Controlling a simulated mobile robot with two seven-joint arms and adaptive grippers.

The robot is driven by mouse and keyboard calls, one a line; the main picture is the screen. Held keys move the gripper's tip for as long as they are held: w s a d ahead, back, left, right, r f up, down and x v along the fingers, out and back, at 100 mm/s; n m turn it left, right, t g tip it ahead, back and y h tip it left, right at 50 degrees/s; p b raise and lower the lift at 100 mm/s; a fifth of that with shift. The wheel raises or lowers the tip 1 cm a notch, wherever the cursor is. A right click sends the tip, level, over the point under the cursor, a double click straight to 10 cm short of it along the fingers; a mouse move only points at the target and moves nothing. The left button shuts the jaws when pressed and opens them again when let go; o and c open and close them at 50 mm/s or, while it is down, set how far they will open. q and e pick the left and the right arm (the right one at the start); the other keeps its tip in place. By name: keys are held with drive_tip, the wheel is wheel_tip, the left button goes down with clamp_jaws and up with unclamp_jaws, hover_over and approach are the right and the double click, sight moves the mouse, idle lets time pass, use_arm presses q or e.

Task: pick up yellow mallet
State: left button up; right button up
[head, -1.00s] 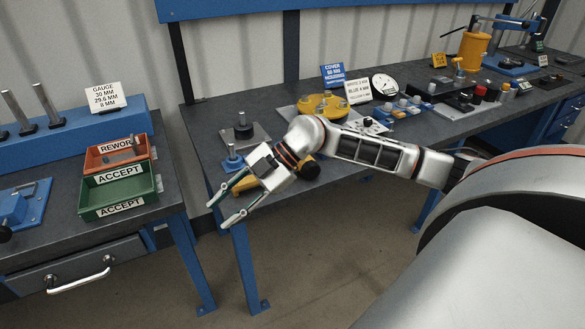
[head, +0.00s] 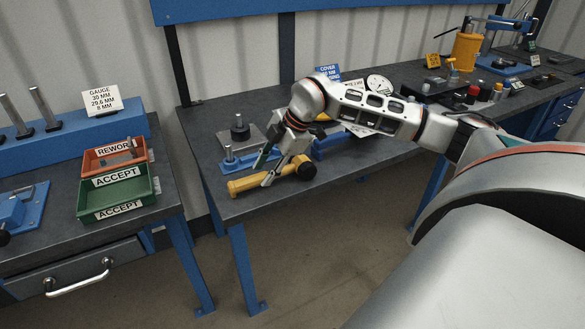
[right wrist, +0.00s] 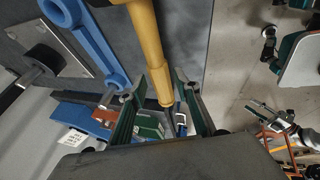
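My right gripper (head: 264,171) reaches down over the handle. In the right wrist view my right gripper (right wrist: 158,78) is open, one finger on each side of the handle; I cannot tell whether they touch it. My left gripper (right wrist: 256,111) shows small at the right of the wrist view, its fingers apart and empty.
A blue tool (head: 330,143) and a grey plate with a black knob (head: 240,132) lie close behind the mallet. A green ACCEPT bin (head: 118,192) and an orange REWORK bin (head: 108,158) stand on the left bench. A floor gap separates the benches.

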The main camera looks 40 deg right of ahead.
sight(262, 175)
drive_tip(key=shift+x, duration=1.2)
clamp_jaws()
drive_tip(key=shift+w+r, duration=0.1)
drive_tip(key=shift+r, duration=0.15)
drive_tip(key=shift+r, duration=0.25)
wheel_tip(262, 175, up, 19)
drive_tip(key=p, duration=0.1)
drive_tip(key=shift+r, duration=0.1)
